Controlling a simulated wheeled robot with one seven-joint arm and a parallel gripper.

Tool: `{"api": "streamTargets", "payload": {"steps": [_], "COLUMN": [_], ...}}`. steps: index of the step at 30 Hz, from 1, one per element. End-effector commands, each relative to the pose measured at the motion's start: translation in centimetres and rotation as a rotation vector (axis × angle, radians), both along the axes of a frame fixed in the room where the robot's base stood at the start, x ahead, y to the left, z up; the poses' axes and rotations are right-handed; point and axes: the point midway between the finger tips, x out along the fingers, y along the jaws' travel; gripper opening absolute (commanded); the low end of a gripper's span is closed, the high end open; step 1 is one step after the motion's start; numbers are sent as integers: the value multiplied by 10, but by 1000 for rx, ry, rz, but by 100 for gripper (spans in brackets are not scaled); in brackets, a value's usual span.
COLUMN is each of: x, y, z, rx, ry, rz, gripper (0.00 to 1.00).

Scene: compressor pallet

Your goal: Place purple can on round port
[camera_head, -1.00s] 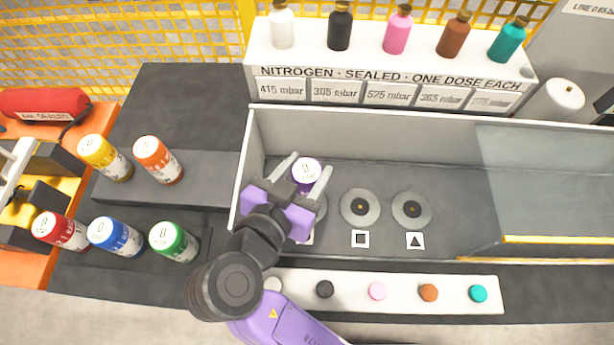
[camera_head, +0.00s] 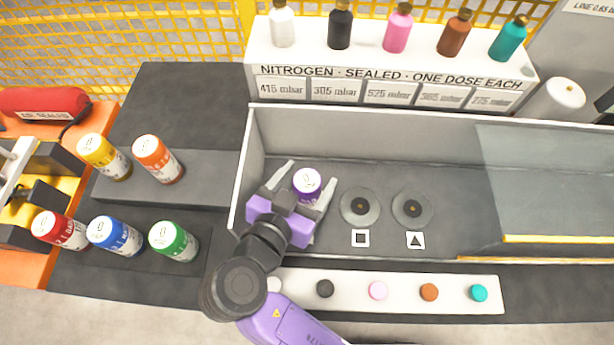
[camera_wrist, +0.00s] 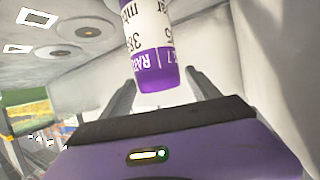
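The purple can (camera_head: 307,184), white-labelled with a purple band, stands upright in the grey tray at the left of the row of ports. My gripper (camera_head: 310,180) is open around it, with gaps between the fingers and the can. In the wrist view the can (camera_wrist: 152,50) appears between the two spread fingers (camera_wrist: 160,80). The round port is hidden behind the can and gripper, so I cannot see exactly how the can sits on it. The square-marked port (camera_head: 360,207) and triangle-marked port (camera_head: 412,209) are empty.
The tray's left wall (camera_head: 243,165) is close to my gripper. Yellow (camera_head: 105,157), orange (camera_head: 158,160), red (camera_head: 60,230), blue (camera_head: 115,235) and green (camera_head: 174,241) cans stand at left. A white strip with coloured knobs (camera_head: 400,292) lies in front. Bottles line the back shelf (camera_head: 390,62).

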Motion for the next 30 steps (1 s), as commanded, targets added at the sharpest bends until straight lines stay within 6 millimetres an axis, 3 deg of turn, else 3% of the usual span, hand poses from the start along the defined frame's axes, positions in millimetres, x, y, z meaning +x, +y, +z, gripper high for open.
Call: {"api": "streamTargets", "payload": {"steps": [8, 21, 30], "x": [-3, -73, -99], "y": [2, 35, 46], "z": [4, 36, 48], "rx": [1, 3, 1], "ry": [0, -2, 0], "rz": [3, 4, 2], "gripper": [71, 71, 71]}}
